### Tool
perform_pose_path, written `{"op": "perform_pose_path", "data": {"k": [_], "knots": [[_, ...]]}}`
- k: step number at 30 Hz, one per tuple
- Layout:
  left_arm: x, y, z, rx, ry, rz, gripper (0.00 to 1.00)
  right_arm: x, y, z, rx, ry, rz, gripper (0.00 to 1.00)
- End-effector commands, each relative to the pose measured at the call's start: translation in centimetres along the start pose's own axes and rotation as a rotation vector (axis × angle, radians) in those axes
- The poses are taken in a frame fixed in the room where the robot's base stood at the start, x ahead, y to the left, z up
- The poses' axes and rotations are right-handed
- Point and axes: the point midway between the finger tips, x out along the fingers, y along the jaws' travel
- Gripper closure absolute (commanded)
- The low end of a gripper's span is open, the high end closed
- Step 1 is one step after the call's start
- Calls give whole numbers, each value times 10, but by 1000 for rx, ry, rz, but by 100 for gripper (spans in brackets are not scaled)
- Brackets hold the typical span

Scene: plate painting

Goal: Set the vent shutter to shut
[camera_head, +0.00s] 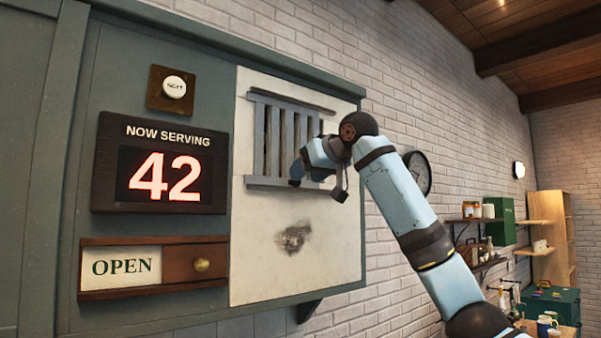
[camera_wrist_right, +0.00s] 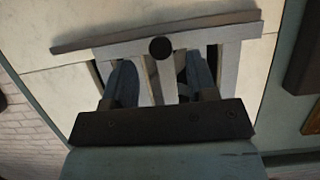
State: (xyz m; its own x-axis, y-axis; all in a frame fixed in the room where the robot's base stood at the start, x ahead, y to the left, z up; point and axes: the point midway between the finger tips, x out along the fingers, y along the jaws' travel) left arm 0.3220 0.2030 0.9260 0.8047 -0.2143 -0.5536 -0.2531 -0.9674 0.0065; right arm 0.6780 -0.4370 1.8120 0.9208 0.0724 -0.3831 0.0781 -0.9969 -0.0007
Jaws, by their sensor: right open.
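The grey vent shutter (camera_head: 287,135) is on the pale panel, with upright slats between an upper and a lower rail. My right gripper (camera_head: 318,180) is in front of its lower right part and hides some slats. In the wrist view the vent's rail (camera_wrist_right: 225,22) and slats show, with dark gaps between some slats. A round dark knob (camera_wrist_right: 160,48) sits on a light upright bar. My right gripper (camera_wrist_right: 160,75) is open, its blue-grey fingers to either side of that bar. I cannot tell whether they touch it. My left gripper is not in view.
Left of the vent are a round white button (camera_head: 174,87), a "NOW SERVING 42" display (camera_head: 160,165) and an OPEN sign with a knobbed slider (camera_head: 195,263). A dark smudge (camera_head: 293,237) is below the vent. Shelves and a clock (camera_head: 417,173) are farther right.

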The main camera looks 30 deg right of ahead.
Motion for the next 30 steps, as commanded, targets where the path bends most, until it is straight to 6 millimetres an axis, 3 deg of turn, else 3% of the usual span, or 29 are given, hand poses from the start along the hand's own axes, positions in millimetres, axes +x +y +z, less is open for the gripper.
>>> {"op": "perform_pose_path", "data": {"k": [6,17,24,30], "knots": [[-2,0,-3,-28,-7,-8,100,24,0,-1,0,-1,-1,48],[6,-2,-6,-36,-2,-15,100,29,0,0,0,0,0,48],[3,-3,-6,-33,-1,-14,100,29,0,0,0,0,0,100],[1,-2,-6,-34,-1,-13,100,29,6,0,2,0,0,100]]}}
